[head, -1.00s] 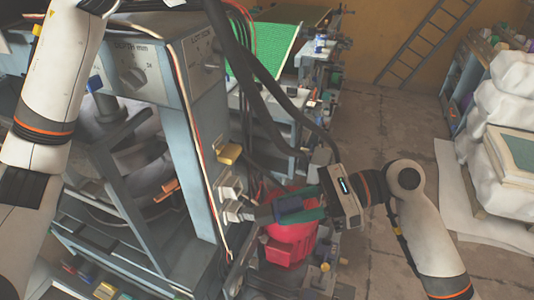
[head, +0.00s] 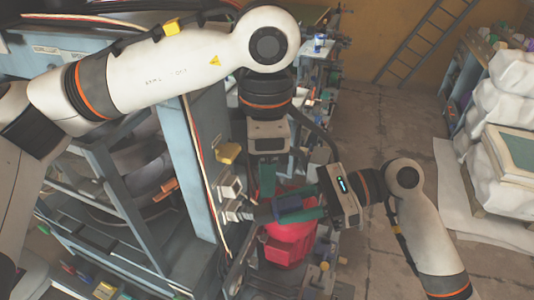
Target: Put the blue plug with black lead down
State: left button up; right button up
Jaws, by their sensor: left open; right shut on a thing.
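The blue plug (head: 287,204) is held level in my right gripper (head: 292,209), just right of the grey machine post and above the red bin. My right gripper comes in from the right, and its green fingers are shut on the plug. The plug's black lead is hard to tell from the dark hoses nearby. My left gripper (head: 281,176) hangs fingers-down just above the plug, open and empty, apart from it as far as I can tell.
The red bin (head: 290,246) stands below both grippers. The grey machine (head: 205,165), with white sockets (head: 230,187) and a yellow one (head: 228,153) on its post, is close on the left. Wrapped white sacks (head: 505,90) stand right. The floor between is open.

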aim_at(266, 208)
pick_arm(q)
notch_tip(266, 208, down, 10)
jog(key=shift+r, duration=0.1)
dwell(0.4)
jog(key=c, duration=0.7)
grip_shut()
pick_arm(e)
jog(key=o, duration=1.1)
